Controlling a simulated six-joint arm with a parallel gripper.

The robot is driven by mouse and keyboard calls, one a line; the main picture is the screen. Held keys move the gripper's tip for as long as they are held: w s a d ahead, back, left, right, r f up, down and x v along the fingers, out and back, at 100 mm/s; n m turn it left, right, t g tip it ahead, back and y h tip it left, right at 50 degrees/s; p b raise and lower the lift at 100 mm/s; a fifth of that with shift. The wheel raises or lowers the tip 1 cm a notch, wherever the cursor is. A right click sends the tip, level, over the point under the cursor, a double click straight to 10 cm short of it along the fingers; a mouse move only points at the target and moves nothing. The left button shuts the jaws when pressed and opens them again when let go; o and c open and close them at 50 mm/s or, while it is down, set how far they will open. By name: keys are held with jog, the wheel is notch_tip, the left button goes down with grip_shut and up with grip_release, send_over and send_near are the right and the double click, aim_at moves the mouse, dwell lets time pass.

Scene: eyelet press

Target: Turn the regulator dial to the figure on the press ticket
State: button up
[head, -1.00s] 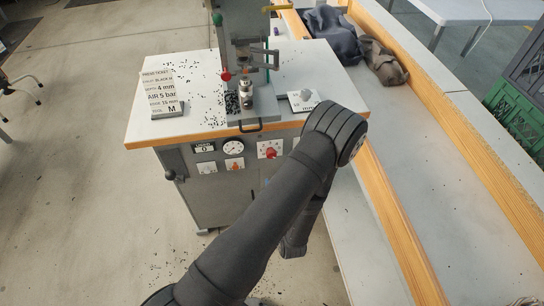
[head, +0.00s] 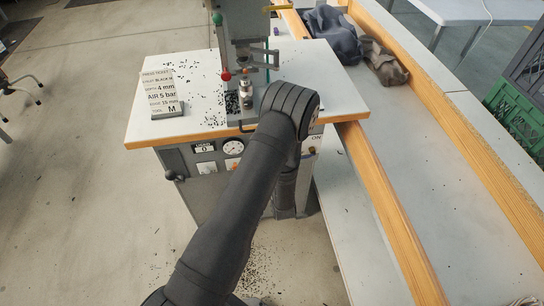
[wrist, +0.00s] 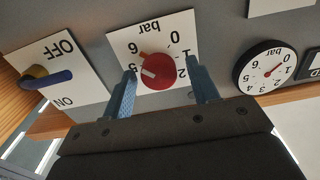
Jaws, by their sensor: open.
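The red regulator dial (wrist: 160,72) sits on a white plate (wrist: 180,28) marked in bar, upside down in the wrist view. A white mark on the dial's left side faces roughly the 5; the exact setting is hard to tell. My gripper (wrist: 160,66) is open, its two blue fingers on either side of the dial, with no clear contact visible. In the head view my arm hides the dial and the gripper. The press ticket (head: 160,93) on the table's left reads AIR 5 bar.
A round bar gauge (wrist: 263,68) with a red needle is right of the dial in the wrist view. An OFF/ON switch (wrist: 47,78) with a blue and yellow lever is on the left. The press (head: 240,50) stands on the table above the panel.

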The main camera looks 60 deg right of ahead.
jog(key=c, duration=0.9)
jog(key=shift+a+f+n, duration=0.1)
jog(key=shift+n, duration=4.2)
jog(key=o, duration=0.9)
